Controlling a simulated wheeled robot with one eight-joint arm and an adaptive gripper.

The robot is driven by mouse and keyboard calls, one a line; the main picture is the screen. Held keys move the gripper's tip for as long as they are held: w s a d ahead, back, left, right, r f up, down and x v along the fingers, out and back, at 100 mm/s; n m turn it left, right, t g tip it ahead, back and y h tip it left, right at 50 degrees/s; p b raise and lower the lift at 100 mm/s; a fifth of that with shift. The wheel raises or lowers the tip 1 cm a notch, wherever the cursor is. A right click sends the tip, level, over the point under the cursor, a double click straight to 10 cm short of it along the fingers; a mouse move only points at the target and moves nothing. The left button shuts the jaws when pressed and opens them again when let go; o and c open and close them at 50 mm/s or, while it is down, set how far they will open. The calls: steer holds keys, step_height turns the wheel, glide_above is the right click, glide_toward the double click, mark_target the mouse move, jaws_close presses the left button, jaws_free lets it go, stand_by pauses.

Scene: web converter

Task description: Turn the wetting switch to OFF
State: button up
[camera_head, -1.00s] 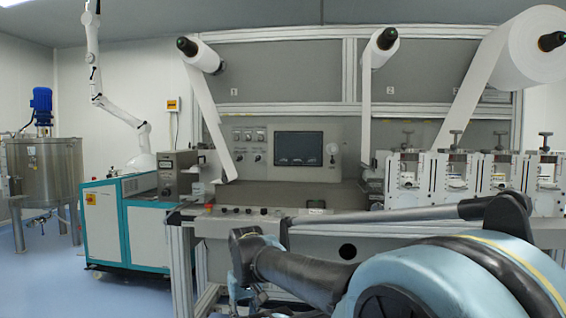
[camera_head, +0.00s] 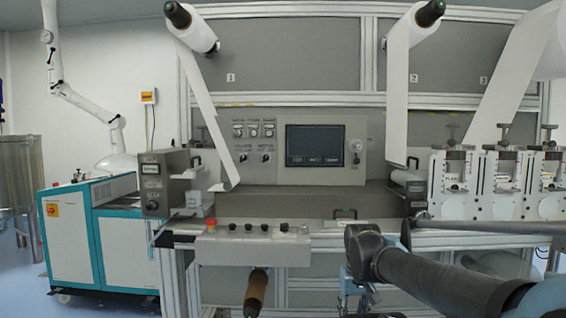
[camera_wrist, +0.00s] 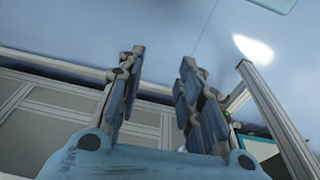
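The grey upright control panel (camera_head: 330,180) stands in the middle of the head view. Two small dark knobs, the left one (camera_head: 242,157) and the right one (camera_head: 266,157), sit at its left under a row of small gauges. Several black knobs (camera_head: 248,227) line the lower front console (camera_head: 252,250). The labels are too small to read, so I cannot tell which switch is the wetting switch or its setting. My gripper (camera_wrist: 162,58) is open and empty in the wrist view, its fingers apart above floor and machine frame. It is well away from the switches.
A red button (camera_head: 210,224) sits at the console's left end. A dark screen (camera_head: 314,146) is right of the panel knobs. A brown-wrapped roller (camera_head: 256,290) hangs under the console. A teal and white cabinet (camera_head: 85,235) stands at left. Clear floor shows at lower left.

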mark_target(265, 159)
steer(key=shift+w+a, duration=0.15)
steer(key=shift+a, duration=0.05)
steer(key=shift+o, duration=2.6)
steer(key=shift+w+d+r+h, duration=0.15)
steer(key=shift+d+r, duration=0.1)
steer(key=shift+r, duration=0.2)
steer(key=shift+w+d+r+h, duration=0.15)
steer(key=shift+d+r, duration=0.1)
steer(key=shift+r, duration=0.2)
steer(key=w+a+r+n+t+h, duration=0.2)
steer(key=w+r+n+t+h, duration=0.4)
steer(key=w+r, duration=1.3)
steer(key=w+a+r+n+t+y, duration=0.25)
steer(key=w+a+r, duration=0.3)
steer(key=a, duration=0.35)
steer(key=w+a+r+n+t+y, duration=0.1)
steer(key=w+a+r+t+y, duration=0.1)
steer(key=w+a+r+t, duration=0.5)
steer(key=w+a+r+n+y, duration=0.2)
steer(key=a+r, duration=0.2)
steer(key=a, duration=0.7)
steer(key=shift+h, duration=0.25)
steer(key=w, duration=1.7)
steer(key=shift+w+d+r, duration=0.15)
steer(key=shift+d, duration=0.05)
